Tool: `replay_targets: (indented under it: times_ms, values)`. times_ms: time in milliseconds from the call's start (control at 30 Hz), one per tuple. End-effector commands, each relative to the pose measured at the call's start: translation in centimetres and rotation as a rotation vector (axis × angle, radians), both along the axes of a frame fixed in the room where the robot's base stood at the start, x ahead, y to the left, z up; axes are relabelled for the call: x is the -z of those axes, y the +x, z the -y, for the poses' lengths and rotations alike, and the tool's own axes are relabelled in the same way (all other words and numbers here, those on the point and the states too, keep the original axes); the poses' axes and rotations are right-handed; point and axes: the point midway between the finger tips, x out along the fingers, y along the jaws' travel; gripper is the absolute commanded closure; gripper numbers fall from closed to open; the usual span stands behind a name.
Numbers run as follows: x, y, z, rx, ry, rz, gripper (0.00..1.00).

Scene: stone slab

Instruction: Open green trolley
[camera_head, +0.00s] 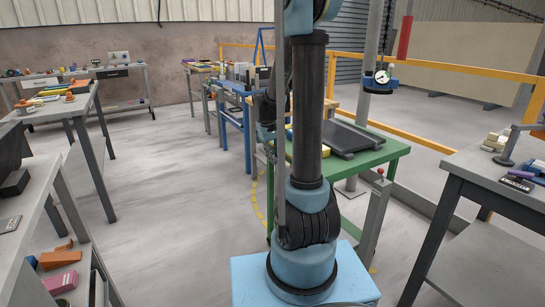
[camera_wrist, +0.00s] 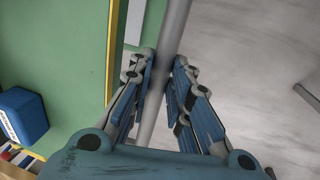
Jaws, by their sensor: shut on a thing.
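The green trolley (camera_head: 385,152) stands behind my arm in the head view, with a dark flat item on its top. Its green surface (camera_wrist: 70,80) fills the left of the wrist view. A grey bar (camera_wrist: 175,30) runs down between my fingers in the wrist view. My gripper (camera_wrist: 161,68) is shut on this bar, with a blue finger pressed on each side. I cannot tell how the bar joins the trolley. In the head view my arm hides the gripper and part of the trolley.
A grey workbench (camera_head: 480,180) stands at the right, and another bench (camera_head: 25,190) with a lower shelf at the left. A blue table (camera_head: 235,90) and a yellow rail (camera_head: 440,68) lie behind. The floor (camera_head: 170,170) at left centre is clear.

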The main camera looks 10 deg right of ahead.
Motion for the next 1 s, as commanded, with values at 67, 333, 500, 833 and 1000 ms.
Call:
replay_targets:
  times_ms: [67,333,500,833,1000]
  values:
    - [-0.1,0.36,-0.12,0.001,0.003,0.008,1.0]
    - [-0.1,0.32,-0.08,0.004,0.003,0.007,1.0]
    - [-0.1,0.3,-0.02,0.005,0.003,0.008,0.71]
    - [-0.05,0.02,0.12,0.006,0.001,0.003,0.62]
    - [-0.61,-0.06,0.02,0.007,0.001,0.002,0.62]
